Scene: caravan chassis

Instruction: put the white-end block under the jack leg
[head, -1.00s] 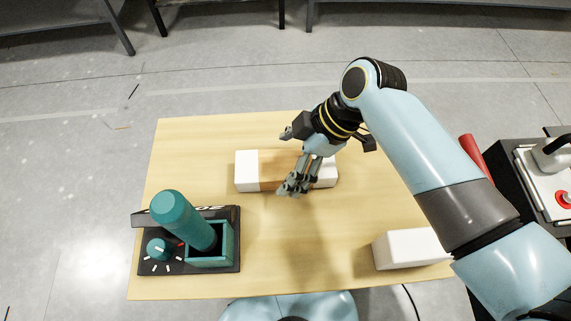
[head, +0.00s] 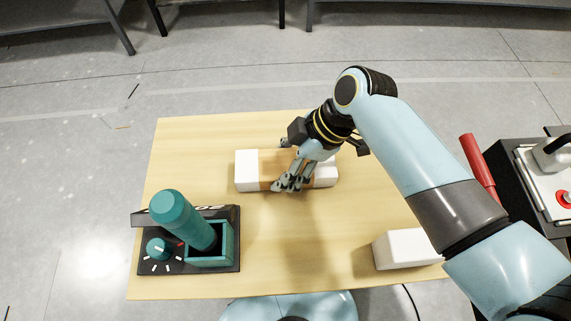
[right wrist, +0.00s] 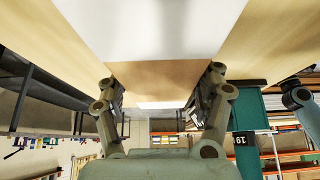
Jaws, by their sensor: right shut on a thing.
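The white-end block (head: 246,171) lies on the wooden table, with a white part at each end and a tan middle. My right gripper (head: 287,183) is shut on its tan middle, which partly hides the block in the head view. In the right wrist view, the gripper's fingers (right wrist: 160,88) stand on either side of the tan middle, and a large white end (right wrist: 150,25) fills the top. The block appears to rest on the table. I cannot make out a jack leg for certain. My left gripper is out of view.
A black stand (head: 160,267) with a teal cylinder (head: 186,219), teal box and knob stands at the table's front left. A plain white block (head: 402,250) lies at the front right. A machine with a red lever (head: 478,168) stands right of the table. The table's back left is clear.

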